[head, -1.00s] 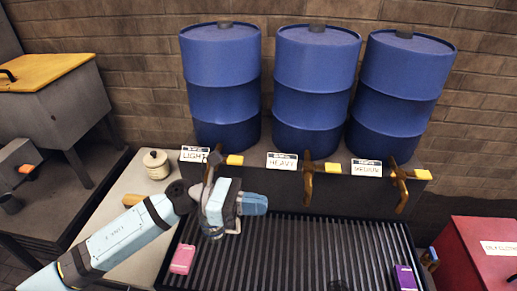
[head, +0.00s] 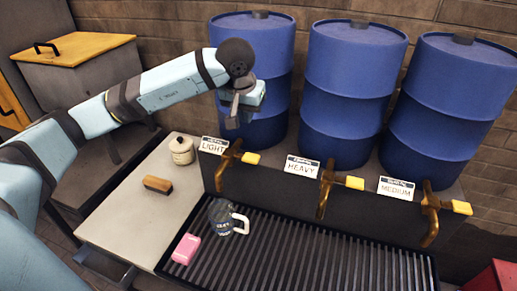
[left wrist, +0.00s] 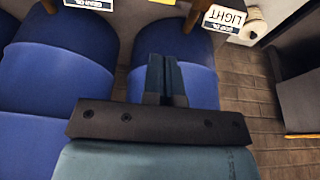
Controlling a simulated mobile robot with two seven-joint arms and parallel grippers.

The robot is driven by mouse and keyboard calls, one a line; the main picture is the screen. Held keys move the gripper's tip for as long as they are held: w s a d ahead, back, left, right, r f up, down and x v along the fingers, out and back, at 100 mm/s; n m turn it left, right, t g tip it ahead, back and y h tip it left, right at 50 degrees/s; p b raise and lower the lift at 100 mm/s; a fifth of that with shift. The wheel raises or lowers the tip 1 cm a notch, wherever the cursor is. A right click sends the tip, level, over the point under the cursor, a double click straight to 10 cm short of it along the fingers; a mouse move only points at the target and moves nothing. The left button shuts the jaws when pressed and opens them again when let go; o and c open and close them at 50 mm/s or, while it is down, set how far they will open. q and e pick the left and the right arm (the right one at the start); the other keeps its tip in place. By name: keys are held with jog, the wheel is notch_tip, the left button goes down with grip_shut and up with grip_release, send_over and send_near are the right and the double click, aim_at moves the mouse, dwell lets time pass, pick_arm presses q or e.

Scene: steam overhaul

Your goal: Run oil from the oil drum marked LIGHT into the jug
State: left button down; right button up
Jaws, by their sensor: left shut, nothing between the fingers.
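The LIGHT oil drum (head: 262,88) is the leftmost of three blue drums, with its white LIGHT label (head: 213,146) below it. Its brass tap (head: 228,160) has a yellow-ended lever (head: 251,158) pointing right. The jug (head: 221,216), dark with a pale handle on its right, stands upright on the grate (head: 320,245), roughly below that tap. I cannot see its inside, and no oil stream shows. My left gripper (head: 235,121) is shut and empty, raised in front of the LIGHT drum above the tap. Its fingers (left wrist: 166,78) show in the left wrist view. My right gripper is not in view.
The HEAVY (head: 325,200) and MEDIUM (head: 430,215) taps stand to the right. A brush (head: 158,184) and a cream pot (head: 182,150) are on the side bench. The grate's middle is clear.

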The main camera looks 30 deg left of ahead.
pick_arm(q)
jog(key=shift+s+f, duration=0.1)
jog(key=p, duration=0.3)
send_near(255, 158)
jog(key=f, duration=0.1)
jog(key=w+a+f, duration=0.1)
jog(key=f, duration=0.1)
jog(key=w+f, duration=0.1)
jog(key=f, duration=0.1)
jog(key=shift+w+a, duration=0.25)
jog(key=shift+a, duration=0.1)
jog(key=shift+f, duration=0.75)
jog(key=f+b, duration=0.1)
jog(key=b, duration=0.2)
jog(key=d+f+b, duration=0.1)
jog(key=f+b, duration=0.1)
jog(key=b, duration=0.1)
jog(key=shift+w, duration=0.15)
jog(key=shift+r, duration=0.35)
